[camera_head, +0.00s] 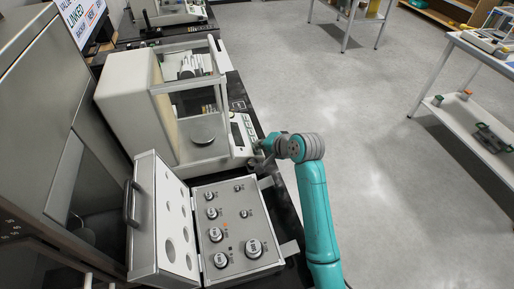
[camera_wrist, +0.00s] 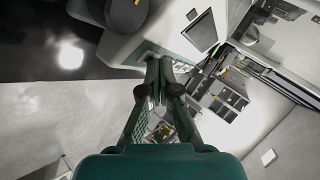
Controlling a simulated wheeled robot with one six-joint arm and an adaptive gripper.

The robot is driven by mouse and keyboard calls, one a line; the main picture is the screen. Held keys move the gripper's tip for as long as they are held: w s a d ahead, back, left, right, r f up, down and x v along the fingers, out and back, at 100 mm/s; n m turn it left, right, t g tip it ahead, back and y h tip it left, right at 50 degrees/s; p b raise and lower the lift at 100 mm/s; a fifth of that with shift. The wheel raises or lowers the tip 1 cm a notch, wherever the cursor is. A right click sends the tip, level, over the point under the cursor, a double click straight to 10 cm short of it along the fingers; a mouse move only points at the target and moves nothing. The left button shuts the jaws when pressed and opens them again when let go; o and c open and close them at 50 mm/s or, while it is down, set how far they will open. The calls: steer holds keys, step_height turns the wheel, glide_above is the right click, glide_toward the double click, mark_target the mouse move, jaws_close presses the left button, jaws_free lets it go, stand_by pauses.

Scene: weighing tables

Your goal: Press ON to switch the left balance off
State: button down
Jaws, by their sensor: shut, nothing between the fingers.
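The balance (camera_head: 128,100) is a pale box with a glass draft shield and a round metal pan (camera_head: 203,131) inside. Its front control panel (camera_head: 237,128), with a small display and keys, faces right toward my arm. My gripper (camera_head: 259,152) is at the near end of that panel. In the wrist view my gripper (camera_wrist: 161,70) is shut and empty, its fingertips over or against the panel's edge by a row of small keys (camera_wrist: 150,50). The display (camera_wrist: 201,31) is dark in this view. The fingers hide part of the key row. I cannot read the ON label or tell contact.
An open weight case (camera_head: 236,205) with several knobbed weights stands in front of the balance, close to my arm. Its lid (camera_head: 172,228) leans up at left. Another balance (camera_head: 177,12) stands farther back. The floor (camera_head: 370,110) to the right is clear.

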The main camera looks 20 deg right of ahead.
steer(key=shift+d+r, duration=0.3)
steer(key=shift+r, duration=0.45)
steer(key=shift+d+r, duration=0.3)
steer(key=shift+r, duration=0.5)
steer(key=shift+d+r, duration=0.3)
steer(key=shift+r, duration=0.45)
steer(key=shift+d+r, duration=0.3)
steer(key=shift+r, duration=0.5)
